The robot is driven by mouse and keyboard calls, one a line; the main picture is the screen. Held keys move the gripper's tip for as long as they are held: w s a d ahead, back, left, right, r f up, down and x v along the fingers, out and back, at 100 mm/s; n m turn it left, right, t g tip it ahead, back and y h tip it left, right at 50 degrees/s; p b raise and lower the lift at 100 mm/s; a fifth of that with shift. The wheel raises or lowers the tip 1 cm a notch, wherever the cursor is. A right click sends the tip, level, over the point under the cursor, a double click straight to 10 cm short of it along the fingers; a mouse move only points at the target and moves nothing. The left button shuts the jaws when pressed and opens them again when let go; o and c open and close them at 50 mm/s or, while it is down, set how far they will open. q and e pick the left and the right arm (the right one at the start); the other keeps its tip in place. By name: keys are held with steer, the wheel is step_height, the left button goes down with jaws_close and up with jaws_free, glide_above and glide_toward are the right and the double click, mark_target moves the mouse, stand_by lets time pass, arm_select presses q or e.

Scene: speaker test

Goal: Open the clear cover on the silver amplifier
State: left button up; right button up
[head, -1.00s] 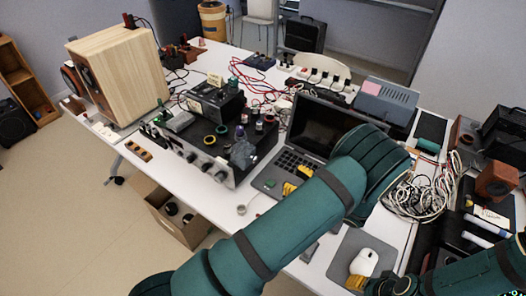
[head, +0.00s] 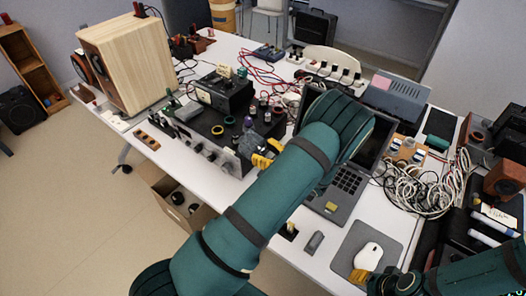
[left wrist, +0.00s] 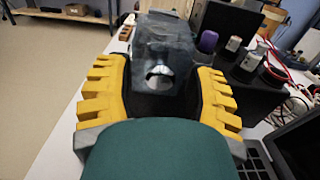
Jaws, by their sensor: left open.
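The silver amplifier (head: 208,152) stands on the white table, its knobbed front panel facing the near edge. A smoky clear cover (head: 247,138) is at its right end; in the left wrist view the clear cover (left wrist: 165,42) hangs over a round silver knob and looks closed. My left gripper (head: 263,156) is right beside the cover. In the left wrist view its yellow fingers (left wrist: 160,88) are open, one on each side of the cover's near part; contact cannot be told. My right gripper (head: 359,276) shows only a yellow bit near the mouse.
A laptop (head: 335,195) lies right of the amplifier, partly behind my left arm. A wooden speaker (head: 135,60) stands at the left. A white mouse (head: 368,256) and tangled cables (head: 425,185) are at the right. An open cardboard box (head: 170,190) is below the table edge.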

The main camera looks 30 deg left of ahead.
mark_target(258, 143)
arm_select(q)
jaws_close()
steer(key=r+h+p, duration=0.1)
steer(key=p, duration=0.1)
steer(key=a+r+h+p, duration=0.1)
steer(key=p, duration=0.1)
steer(key=shift+a+r+h, duration=0.2)
steer(key=shift+r+h, duration=0.05)
steer(key=shift+h, duration=0.15)
arm_select(e)
steer(key=r, duration=0.2)
steer(key=w+r, duration=0.1)
steer(key=r, duration=0.1)
steer(key=shift+w+d+r, duration=0.1)
steer(key=shift+r, duration=0.15)
arm_select(q)
steer(key=shift+w+a+r+h+p, duration=0.1)
steer(key=shift+a+r+h+p, duration=0.15)
steer(key=shift+h+p, duration=0.5)
steer(key=shift+f, duration=0.1)
arm_select(e)
steer(key=shift+r, duration=0.65)
arm_select(q)
jaws_free()
arm_select(e)
steer(key=shift+d, duration=0.1)
arm_select(q)
steer(key=shift+d, duration=0.1)
